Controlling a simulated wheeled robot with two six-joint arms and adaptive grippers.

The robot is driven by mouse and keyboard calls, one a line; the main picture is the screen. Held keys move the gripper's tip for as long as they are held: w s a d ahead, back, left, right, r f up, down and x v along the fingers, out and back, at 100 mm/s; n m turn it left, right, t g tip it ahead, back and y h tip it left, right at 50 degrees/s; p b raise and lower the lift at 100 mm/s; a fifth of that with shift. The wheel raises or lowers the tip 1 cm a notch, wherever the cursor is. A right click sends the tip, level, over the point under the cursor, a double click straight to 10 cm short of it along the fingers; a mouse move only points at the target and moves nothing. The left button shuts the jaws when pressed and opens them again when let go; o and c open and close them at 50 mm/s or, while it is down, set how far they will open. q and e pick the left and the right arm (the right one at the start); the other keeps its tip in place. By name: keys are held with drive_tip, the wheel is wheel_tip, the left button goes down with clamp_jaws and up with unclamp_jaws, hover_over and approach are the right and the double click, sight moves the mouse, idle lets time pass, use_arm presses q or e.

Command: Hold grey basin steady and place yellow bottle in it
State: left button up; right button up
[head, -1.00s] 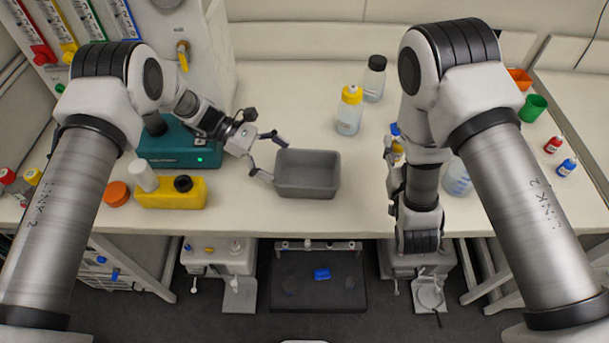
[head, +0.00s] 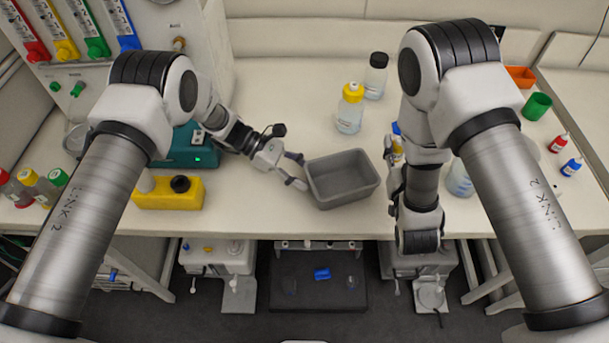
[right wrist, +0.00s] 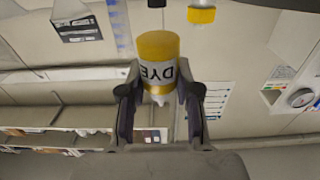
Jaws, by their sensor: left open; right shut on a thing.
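The grey basin (head: 340,192) stands empty near the table's front edge, turned a little. My left gripper (head: 297,171) is open at the basin's left side, its fingertips at or very near the left wall. Whether they touch it is hard to tell. My right gripper (right wrist: 158,92) is shut on the yellow bottle (right wrist: 158,65), which carries a DYE label upside down in the right wrist view. In the head view, the held bottle (head: 397,152) is partly hidden by my right arm, to the right of the basin.
A yellow-capped clear bottle (head: 350,110) and a black-capped bottle (head: 376,76) stand behind the basin. A yellow container (head: 165,195) and a teal device (head: 195,150) stand at the left. A green cup (head: 536,106) is at the right. The table between basin and back bottles is clear.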

use_arm(q)
clamp_jaws()
drive_tip(key=o, duration=1)
unclamp_jaws()
